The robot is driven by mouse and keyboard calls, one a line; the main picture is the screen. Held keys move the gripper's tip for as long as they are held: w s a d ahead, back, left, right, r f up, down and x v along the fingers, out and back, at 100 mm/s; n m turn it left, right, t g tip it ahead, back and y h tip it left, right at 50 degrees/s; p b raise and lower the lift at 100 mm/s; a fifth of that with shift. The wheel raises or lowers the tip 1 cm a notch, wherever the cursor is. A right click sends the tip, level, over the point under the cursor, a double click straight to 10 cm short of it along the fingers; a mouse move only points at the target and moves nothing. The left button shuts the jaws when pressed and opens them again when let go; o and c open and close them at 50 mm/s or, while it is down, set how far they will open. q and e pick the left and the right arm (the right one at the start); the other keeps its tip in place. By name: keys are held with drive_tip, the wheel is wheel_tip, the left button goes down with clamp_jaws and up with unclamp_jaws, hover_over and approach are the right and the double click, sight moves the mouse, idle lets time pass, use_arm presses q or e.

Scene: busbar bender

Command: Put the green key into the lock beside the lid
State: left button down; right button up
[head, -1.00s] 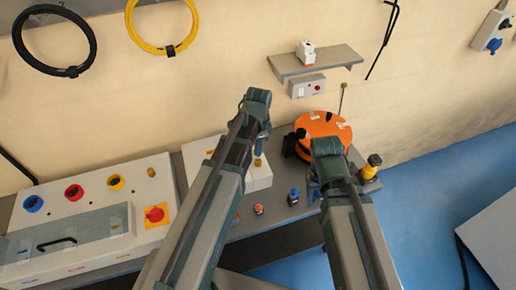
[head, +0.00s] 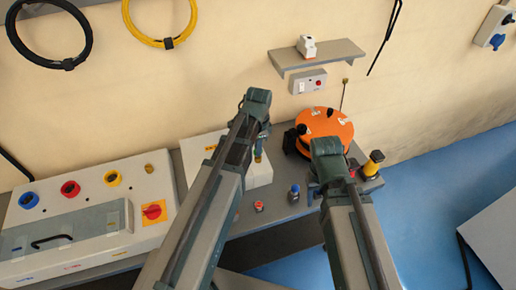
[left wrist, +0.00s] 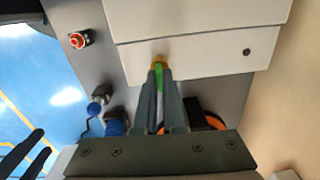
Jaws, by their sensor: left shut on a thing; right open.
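My left gripper (left wrist: 158,76) is shut on the green key (left wrist: 158,84), a green strip between its fingers in the left wrist view. A small brass piece (left wrist: 159,60) shows at the fingertips against the white box (left wrist: 205,60); I cannot tell whether the key is in it or only in front of it. In the head view the left gripper (head: 262,145) is over the white box (head: 255,176), and the key itself is hidden. A brass lock (head: 149,169) is on the panel (head: 150,190), up and right of the lid (head: 95,222). My right gripper (left wrist: 35,150) is open and empty.
The panel carries blue, red and yellow round sockets and a red switch (head: 154,211). Right of the white box are a red button (head: 259,206), a blue plug (head: 295,192), an orange reel (head: 325,128) and a yellow-black post (head: 373,164). A shelf (head: 318,57) is above.

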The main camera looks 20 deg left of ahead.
use_arm(q)
drive_tip(key=shift+f, duration=0.3)
drive_tip(key=c, duration=0.9)
unclamp_jaws()
drive_tip(key=shift+r, duration=0.1)
drive_tip(key=shift+r, duration=0.1)
wheel_tip(320, 180, up, 14)
drive_tip(key=p, duration=1.3)
drive_tip(key=shift+s+d+f+p, duration=0.1)
drive_tip(key=shift+s+f+p, duration=0.1)
drive_tip(key=shift+p, duration=0.1)
drive_tip(key=s+d+f+n+b, duration=0.2)
drive_tip(key=s+d+f+b, duration=0.1)
drive_tip(key=s+f+b, duration=0.1)
drive_tip(key=s+d+f+n+b, duration=0.3)
drive_tip(key=s+d+f+b, duration=0.1)
drive_tip(key=s+f+b, duration=0.1)
drive_tip(key=s+d+f+n+y+b, duration=0.1)
drive_tip(key=s+d+f+n+b, duration=0.1)
drive_tip(key=s+f+b, duration=0.3)
drive_tip(key=shift+d+f+n+b, duration=0.3)
drive_tip(key=shift+d+n+b, duration=0.1)
drive_tip(key=shift+d, duration=0.25)
